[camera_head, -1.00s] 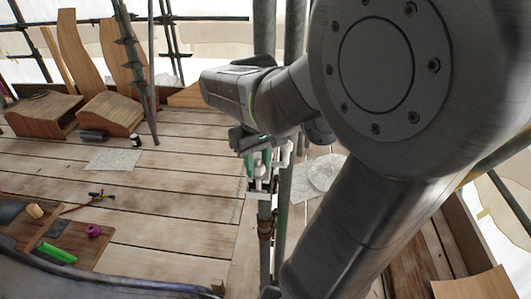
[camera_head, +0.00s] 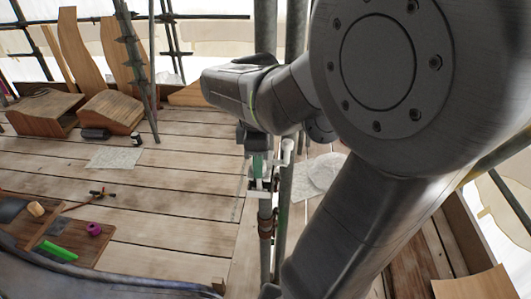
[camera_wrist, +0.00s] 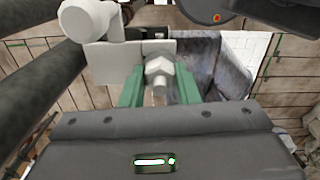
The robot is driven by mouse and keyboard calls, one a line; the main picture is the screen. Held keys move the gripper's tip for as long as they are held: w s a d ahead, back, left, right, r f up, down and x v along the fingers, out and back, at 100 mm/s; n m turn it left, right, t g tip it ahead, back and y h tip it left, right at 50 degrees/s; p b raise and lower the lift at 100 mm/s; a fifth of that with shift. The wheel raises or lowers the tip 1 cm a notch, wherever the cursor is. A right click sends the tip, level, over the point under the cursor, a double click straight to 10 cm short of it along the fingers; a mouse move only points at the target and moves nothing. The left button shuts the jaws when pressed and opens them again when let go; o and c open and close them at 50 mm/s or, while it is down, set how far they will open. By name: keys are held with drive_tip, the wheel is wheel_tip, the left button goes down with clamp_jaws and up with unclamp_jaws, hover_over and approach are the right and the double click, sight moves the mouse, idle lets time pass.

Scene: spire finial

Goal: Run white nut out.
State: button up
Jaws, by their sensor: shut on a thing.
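The white nut (camera_wrist: 159,68) is a pale hexagonal piece in the wrist view, with a rounded stud end showing at its near side. It sits against a white bracket plate (camera_wrist: 104,62). My gripper (camera_wrist: 160,86) has green fingers, one on each side of the nut, and is shut on it. In the head view my gripper (camera_head: 258,166) points down at the white bracket fitting (camera_head: 262,186) on the scaffold pole. The nut is too small there to make out clearly, and my arm covers much of the right side.
A white fitting with a rounded end (camera_wrist: 88,18) stands close left of the gripper in the wrist view. Scaffold poles (camera_head: 265,240) rise close around it. Tools and a purple roll (camera_head: 94,229) lie at lower left. The plank floor (camera_head: 180,190) between is mostly clear.

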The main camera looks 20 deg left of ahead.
drive_tip(key=n, duration=0.5)
drive_tip(key=shift+n, duration=0.3)
idle(0.4)
drive_tip(key=o, duration=1)
drive_tip(key=shift+c, duration=0.2)
drive_tip(key=shift+r, duration=0.1)
wheel_tip(320, 180, up, 14)
drive_tip(key=b, duration=0.1)
drive_tip(key=shift+f, duration=0.2)
